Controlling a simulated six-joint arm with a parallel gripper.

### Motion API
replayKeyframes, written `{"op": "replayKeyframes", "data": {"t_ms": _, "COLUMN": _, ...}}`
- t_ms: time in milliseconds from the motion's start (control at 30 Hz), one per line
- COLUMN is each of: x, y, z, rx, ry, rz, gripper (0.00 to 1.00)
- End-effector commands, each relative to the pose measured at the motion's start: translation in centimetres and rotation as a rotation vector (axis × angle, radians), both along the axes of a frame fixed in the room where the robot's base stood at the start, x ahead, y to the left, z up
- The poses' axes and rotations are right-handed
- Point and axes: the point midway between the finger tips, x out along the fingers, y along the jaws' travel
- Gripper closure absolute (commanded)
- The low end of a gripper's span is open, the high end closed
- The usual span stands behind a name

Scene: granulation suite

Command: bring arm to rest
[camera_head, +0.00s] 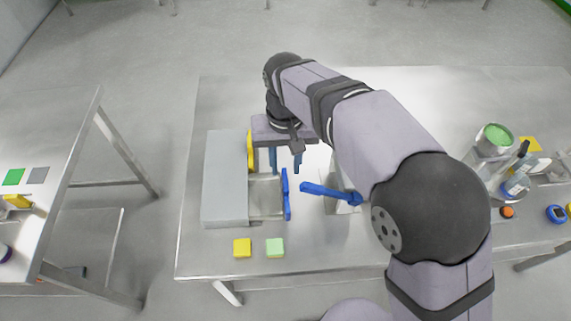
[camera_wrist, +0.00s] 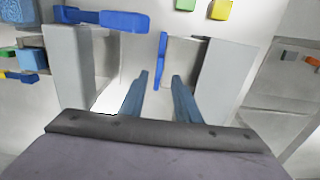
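My gripper (camera_head: 285,164) is at the end of my arm, over the metal table (camera_head: 400,88), beside a grey box-shaped unit (camera_head: 226,178). Its two blue-grey fingers are apart with nothing between them. They also show spread in the wrist view (camera_wrist: 159,82). A blue upright handle (camera_head: 286,194) stands at the front of the grey unit, just below the fingers. It shows in the wrist view (camera_wrist: 161,60) beyond the fingertips. My arm hides part of the table's middle.
A blue lever (camera_head: 330,192) sticks out right of the handle. Yellow (camera_head: 242,248) and green (camera_head: 275,248) blocks lie near the front edge. A green-topped container (camera_head: 494,139) and several small items stand at the right. Another table (camera_head: 50,130) stands left across a gap.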

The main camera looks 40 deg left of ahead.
Motion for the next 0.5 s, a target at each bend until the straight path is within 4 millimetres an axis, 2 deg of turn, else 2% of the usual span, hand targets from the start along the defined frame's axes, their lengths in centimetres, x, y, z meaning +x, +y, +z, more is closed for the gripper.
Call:
{"op": "replayKeyframes", "data": {"t_ms": 233, "x": 0.1, "y": 0.0, "z": 0.0, "rx": 0.001, "ry": -0.001, "rz": -0.001, "gripper": 0.70}}
{"op": "replayKeyframes", "data": {"t_ms": 333, "x": 0.8, "y": -0.8, "z": 0.6, "rx": 0.001, "ry": -0.001, "rz": -0.018, "gripper": 0.70}}
{"op": "replayKeyframes", "data": {"t_ms": 433, "x": 2.5, "y": -2.8, "z": 1.7, "rx": 0.001, "ry": -0.001, "rz": -0.054, "gripper": 0.70}}
{"op": "replayKeyframes", "data": {"t_ms": 500, "x": 4.1, "y": -5.1, "z": 2.9, "rx": 0.001, "ry": -0.001, "rz": -0.094, "gripper": 0.70}}
